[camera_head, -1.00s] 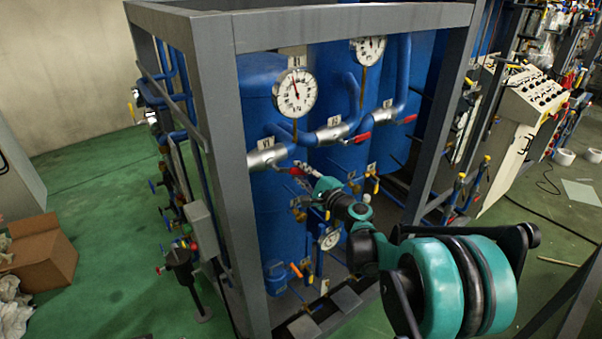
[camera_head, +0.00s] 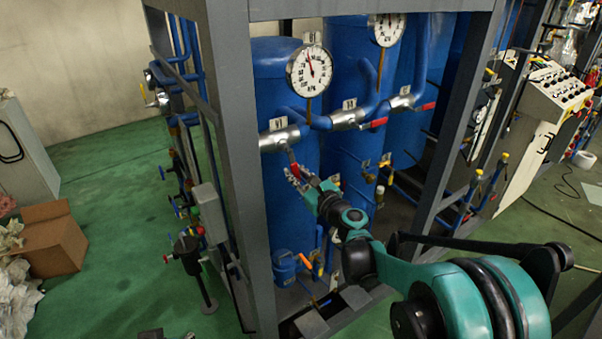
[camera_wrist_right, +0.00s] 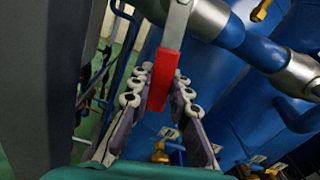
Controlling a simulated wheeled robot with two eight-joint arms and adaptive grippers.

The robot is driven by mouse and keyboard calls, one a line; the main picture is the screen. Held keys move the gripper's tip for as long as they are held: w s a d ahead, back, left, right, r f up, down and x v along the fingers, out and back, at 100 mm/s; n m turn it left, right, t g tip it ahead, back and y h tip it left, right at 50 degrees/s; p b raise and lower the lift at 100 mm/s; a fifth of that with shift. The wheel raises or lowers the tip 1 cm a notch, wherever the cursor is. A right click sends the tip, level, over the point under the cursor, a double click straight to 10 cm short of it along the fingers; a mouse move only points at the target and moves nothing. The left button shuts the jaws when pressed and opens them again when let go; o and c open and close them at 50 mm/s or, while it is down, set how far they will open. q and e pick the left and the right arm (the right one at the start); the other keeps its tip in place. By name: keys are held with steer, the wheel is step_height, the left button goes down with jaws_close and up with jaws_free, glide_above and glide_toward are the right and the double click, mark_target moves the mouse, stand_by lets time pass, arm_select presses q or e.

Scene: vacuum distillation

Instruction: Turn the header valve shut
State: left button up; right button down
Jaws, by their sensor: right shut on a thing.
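The header valve (camera_head: 283,138) is a silver body on the blue header pipe, at the left behind the frame post. Its lever with a red grip (camera_head: 294,169) points down and slightly right from the body. My right gripper (camera_head: 298,178) is at the lever's lower end, small in the head view. In the wrist view, the red grip (camera_wrist_right: 163,78) lies between the two fingers of my right gripper (camera_wrist_right: 160,98), which is shut on it. The contact on each side is hard to make out. My left gripper is out of view.
A grey frame post (camera_head: 234,160) stands close left of the valve. Two more silver valves, (camera_head: 348,117) and (camera_head: 405,100), sit along the header with red levers. A round gauge (camera_head: 309,71) is above. Blue tanks (camera_head: 285,210) stand behind; a cardboard box (camera_head: 48,238) is on the floor.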

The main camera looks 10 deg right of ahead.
steer(key=shift+s+a+f+m, duration=0.1)
steer(key=shift+s+a+m, duration=0.1)
steer(key=shift+a+m, duration=0.35)
steer(key=shift+s+a+f+m, duration=0.15)
steer(key=shift+a+m, duration=0.15)
steer(key=shift+m, duration=0.35)
steer(key=shift+r, duration=0.15)
steer(key=c, duration=1.4)
jaws_free()
steer(key=shift+s, duration=0.1)
steer(key=v, duration=1.2)
